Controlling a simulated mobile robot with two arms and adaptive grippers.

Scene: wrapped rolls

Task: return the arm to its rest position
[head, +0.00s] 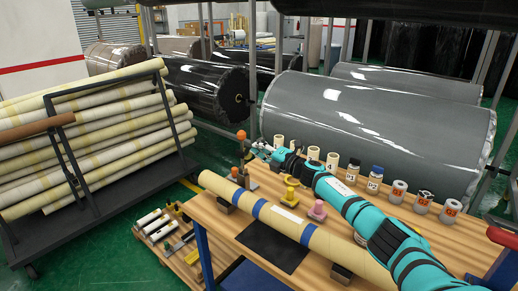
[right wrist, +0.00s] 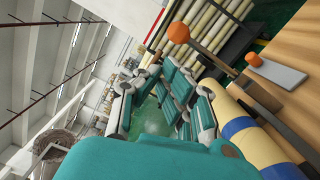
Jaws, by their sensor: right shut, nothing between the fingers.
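My right arm (head: 343,195) is teal and reaches in from the lower right, over the wooden table (head: 225,225). My right gripper (head: 260,149) is above the table's far left part, close to an orange-topped tool (head: 241,140); I cannot tell whether they touch. In the right wrist view, the fingers (right wrist: 160,75) are shut with nothing held, and the orange knob (right wrist: 179,33) shows to their right. A pale wrapped roll with blue bands (head: 240,200) lies along the table, partly under my arm. My left gripper is out of view.
Small jars and cans (head: 398,191) stand at the table's back edge. Pink (head: 317,210) and yellow (head: 290,190) stamp-like pieces stand mid-table. A dark mat (head: 273,246) lies in front of the roll.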

